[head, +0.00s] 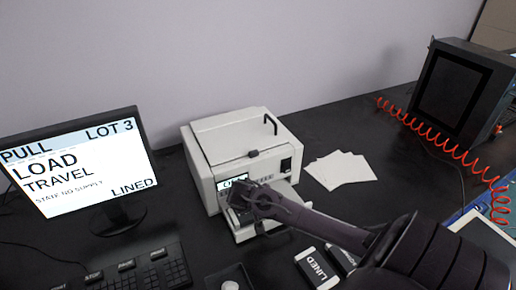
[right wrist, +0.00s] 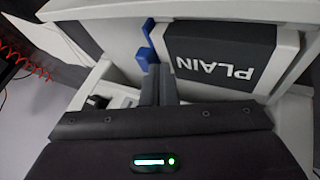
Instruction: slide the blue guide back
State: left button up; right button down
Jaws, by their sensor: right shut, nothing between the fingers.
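The blue guide (right wrist: 147,50) is a small upright piece in the right wrist view, beside a dark block marked PLAIN (right wrist: 225,57) in a pale tray (right wrist: 288,60). My right gripper (right wrist: 158,72) is shut and empty, with its fingertips right by the guide's lower end; I cannot tell whether they touch. In the head view my right gripper (head: 242,204) is at the front of the white machine (head: 230,140), and it covers part of the front tray. The guide cannot be made out there. My left gripper is out of view.
A monitor (head: 80,165) and keyboard (head: 125,275) stand at the left. White sheets (head: 340,170) lie right of the machine. A block marked LINED (head: 318,268) lies in front, below my right arm. A dark box (head: 455,90) with a red coiled cable (head: 440,143) stands at the right.

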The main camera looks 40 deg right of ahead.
jog(key=s+d+p, duration=0.1)
jog(key=d, duration=0.2)
jog(key=s+d+p, duration=0.1)
jog(key=d+p, duration=0.1)
jog(key=d, duration=0.1)
jog(key=s+d+p, duration=0.1)
jog(key=d, duration=0.3)
jog(key=shift+s+d+r+p, duration=0.1)
jog(key=shift+s+r+p, duration=0.1)
jog(key=shift+p, duration=0.1)
jog(key=shift+d+f, duration=0.1)
jog(key=shift+d, duration=0.3)
